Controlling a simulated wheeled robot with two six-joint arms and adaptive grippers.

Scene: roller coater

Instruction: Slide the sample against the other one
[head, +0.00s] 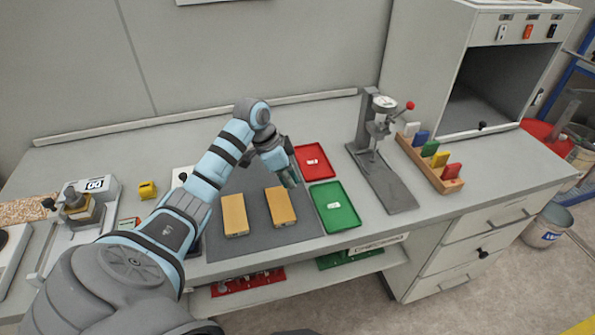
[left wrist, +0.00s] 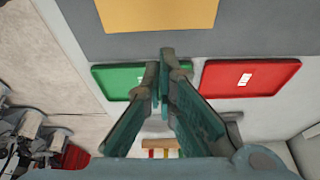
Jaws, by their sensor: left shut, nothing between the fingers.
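Two tan wooden samples lie side by side on a dark grey mat (head: 262,240), with a clear gap between them. The left sample (head: 235,215) and the right sample (head: 281,207) both lie flat. My left gripper (head: 291,181) is shut and empty, just behind the right sample near the mat's right edge. In the left wrist view its fingertips (left wrist: 165,58) are together, with one tan sample (left wrist: 158,14) ahead of them at the top. They look apart from it. The other sample is out of that view. My right gripper is not in view.
A green tray (head: 334,222) and a red tray (head: 314,172) lie right of the mat. Beyond them stand a gauge stand (head: 385,185) and a wooden rack (head: 430,163) with coloured pieces. A yellow block (head: 147,190) sits at the left. The mat before the samples is clear.

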